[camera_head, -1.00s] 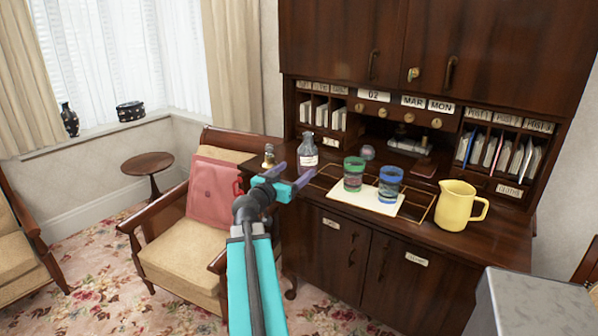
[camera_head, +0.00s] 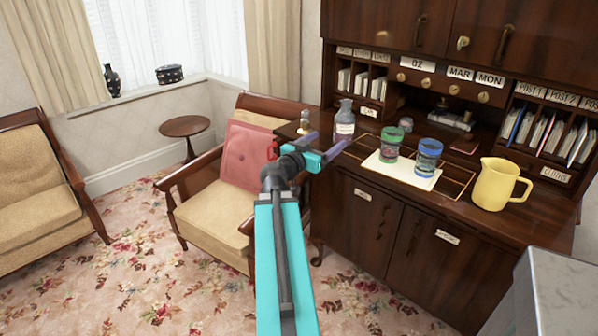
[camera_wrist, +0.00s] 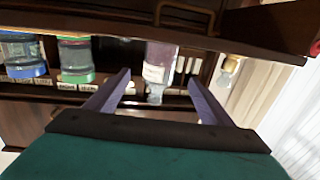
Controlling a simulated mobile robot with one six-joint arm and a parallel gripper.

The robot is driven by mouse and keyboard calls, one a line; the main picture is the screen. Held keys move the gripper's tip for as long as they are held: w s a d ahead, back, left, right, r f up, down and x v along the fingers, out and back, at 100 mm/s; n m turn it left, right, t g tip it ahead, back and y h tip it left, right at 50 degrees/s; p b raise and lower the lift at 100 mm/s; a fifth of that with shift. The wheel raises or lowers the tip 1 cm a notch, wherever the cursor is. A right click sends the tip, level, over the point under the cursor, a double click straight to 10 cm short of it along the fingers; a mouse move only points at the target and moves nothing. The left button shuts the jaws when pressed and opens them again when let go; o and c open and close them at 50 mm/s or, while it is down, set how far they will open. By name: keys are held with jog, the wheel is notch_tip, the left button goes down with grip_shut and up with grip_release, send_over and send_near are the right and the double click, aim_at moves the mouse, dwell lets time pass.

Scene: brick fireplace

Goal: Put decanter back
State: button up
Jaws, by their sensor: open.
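The decanter (camera_head: 345,120) is a clear-grey bottle with a pale label, standing upright on the left part of the wooden desk top (camera_head: 440,200). My gripper (camera_head: 324,145) is open at the desk's left front edge, its two purple fingers pointing toward the decanter. In the wrist view, which is upside down, the decanter (camera_wrist: 161,62) shows in line with the gap between my open fingers (camera_wrist: 159,78). I cannot tell whether it stands between the fingertips or just beyond them. Nothing is held.
A small yellow-topped bottle (camera_head: 305,123) stands left of the decanter. A green glass (camera_head: 389,144) and a blue glass (camera_head: 428,157) stand on a white mat (camera_head: 393,174), with a yellow jug (camera_head: 494,185) farther right. An armchair (camera_head: 214,213) stands left of the desk.

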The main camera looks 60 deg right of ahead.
jog(key=w+a+f+n+t+y, duration=0.1)
jog(key=w+a+f+n+y, duration=0.3)
jog(key=a+f, duration=0.7)
jog(key=w+a+f+n+t+y, duration=0.15)
jog(key=w+a+f, duration=0.55)
jog(key=f, duration=0.9)
jog(key=w+a+f+n+y, duration=0.45)
jog(key=a+f, duration=0.45)
jog(key=f, duration=0.4)
jog(key=s+a+f+n+g+y, duration=0.1)
jog(key=s+a+f+n+y, duration=0.1)
jog(key=a+f, duration=0.75)
jog(key=s+a+f+n+g+y, duration=0.1)
jog(key=s+a+f+n+y, duration=0.15)
jog(key=a+f, duration=0.7)
jog(key=s+a+f+n+g+y, duration=0.1)
jog(key=s+a+f+n, duration=0.1)
jog(key=s+a, duration=0.4)
jog(key=s+a+f+n+g+y, duration=0.2)
jog(key=s+a, duration=0.5)
jog(key=a, duration=0.8)
jog(key=shift+s+a+f+n, duration=0.15)
jog(key=shift+s+a+n, duration=0.1)
jog(key=shift+n, duration=0.3)
jog(key=shift+g, duration=0.25)
